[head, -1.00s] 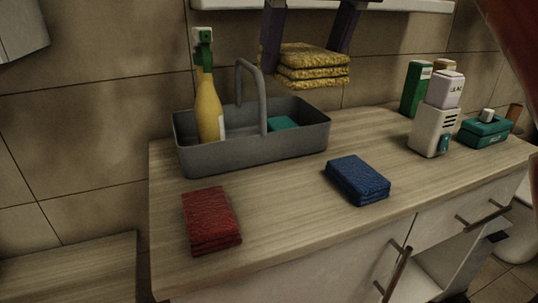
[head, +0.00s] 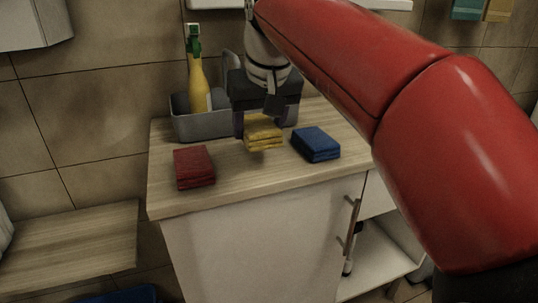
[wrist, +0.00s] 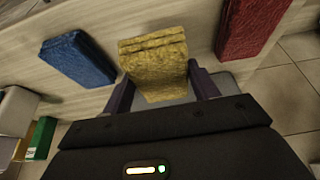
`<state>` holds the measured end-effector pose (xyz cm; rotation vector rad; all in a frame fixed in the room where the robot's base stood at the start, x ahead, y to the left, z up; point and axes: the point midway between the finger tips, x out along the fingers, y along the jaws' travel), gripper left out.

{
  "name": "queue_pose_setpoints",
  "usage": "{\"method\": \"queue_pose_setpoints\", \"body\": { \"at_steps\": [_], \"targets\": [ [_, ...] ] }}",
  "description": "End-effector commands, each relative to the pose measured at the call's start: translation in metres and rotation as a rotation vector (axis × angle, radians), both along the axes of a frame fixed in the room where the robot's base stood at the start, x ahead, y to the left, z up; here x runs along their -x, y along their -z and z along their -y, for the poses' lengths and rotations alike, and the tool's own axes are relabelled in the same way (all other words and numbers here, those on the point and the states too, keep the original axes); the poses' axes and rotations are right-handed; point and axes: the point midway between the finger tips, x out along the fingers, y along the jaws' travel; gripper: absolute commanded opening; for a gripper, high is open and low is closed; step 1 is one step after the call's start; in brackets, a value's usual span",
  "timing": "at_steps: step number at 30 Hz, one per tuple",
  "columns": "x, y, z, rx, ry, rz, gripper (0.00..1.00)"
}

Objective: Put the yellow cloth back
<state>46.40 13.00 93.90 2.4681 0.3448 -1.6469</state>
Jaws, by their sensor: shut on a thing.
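The yellow cloth (head: 263,134) is a folded, layered block, in front of the grey caddy and between the red cloth (head: 193,167) and the blue cloth (head: 316,144). My gripper (head: 265,128) is shut on it, with a dark finger at each side. In the wrist view the yellow cloth (wrist: 155,62) sits between the fingers, with the blue cloth (wrist: 78,58) to its left and the red cloth (wrist: 252,25) to its right. I cannot tell whether the yellow cloth touches the counter.
The grey caddy (head: 190,127) holds a yellow spray bottle (head: 200,85) with a green top; my gripper hides its right part. The wooden counter (head: 240,178) is clear in front of the cloths. My red arm covers the counter's right side. A lower wooden surface (head: 70,240) is at left.

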Motion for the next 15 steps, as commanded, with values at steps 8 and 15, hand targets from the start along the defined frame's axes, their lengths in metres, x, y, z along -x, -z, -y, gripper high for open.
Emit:
{"method": "queue_pose_setpoints", "body": {
  "at_steps": [8,15],
  "targets": [
    [-0.008,0.032,-0.004,0.001,-0.002,-0.001,0.38],
    [-0.005,0.048,-0.005,0.001,-0.002,0.000,0.38]
  ]
}}
